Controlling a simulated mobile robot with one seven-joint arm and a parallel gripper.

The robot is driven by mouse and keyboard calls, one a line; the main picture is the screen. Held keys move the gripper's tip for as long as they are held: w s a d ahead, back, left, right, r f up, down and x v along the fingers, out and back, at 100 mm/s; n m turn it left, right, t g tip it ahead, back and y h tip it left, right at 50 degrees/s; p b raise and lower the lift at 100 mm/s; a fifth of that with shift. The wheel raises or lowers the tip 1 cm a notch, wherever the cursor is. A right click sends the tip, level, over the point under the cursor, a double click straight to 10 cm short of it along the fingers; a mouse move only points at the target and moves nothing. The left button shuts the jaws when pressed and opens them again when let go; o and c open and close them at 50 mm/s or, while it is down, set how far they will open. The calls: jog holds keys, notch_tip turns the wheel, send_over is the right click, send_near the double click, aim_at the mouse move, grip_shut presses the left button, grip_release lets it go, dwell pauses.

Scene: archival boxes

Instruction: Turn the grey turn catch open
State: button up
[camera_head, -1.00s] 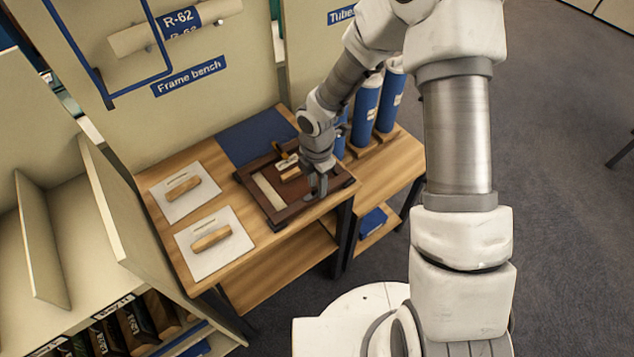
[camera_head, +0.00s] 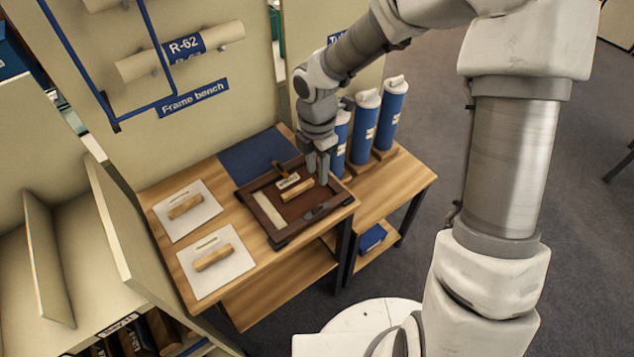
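A dark brown frame (camera_head: 282,238) lies on the wooden bench. A small dark grey piece, which looks like the turn catch (camera_head: 318,212), sits at the frame's front right part; its exact turn is too small to tell. My gripper (camera_head: 318,180) points down over the frame's right side, behind the grey piece and apart from it. Its two fingers show a gap with nothing seen between them. A light wooden block (camera_head: 297,190) and a small labelled piece (camera_head: 288,180) lie inside the frame, left of my gripper. A cream strip (camera_head: 268,213) lies at the frame's left.
Two white sheets (camera_head: 187,210) with wooden rollers lie on the left of the bench. A blue mat (camera_head: 256,152) lies behind the frame. Several blue tubes (camera_head: 364,130) stand close to the right of my gripper. A wall panel rises behind the bench.

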jog(key=shift+r, duration=2)
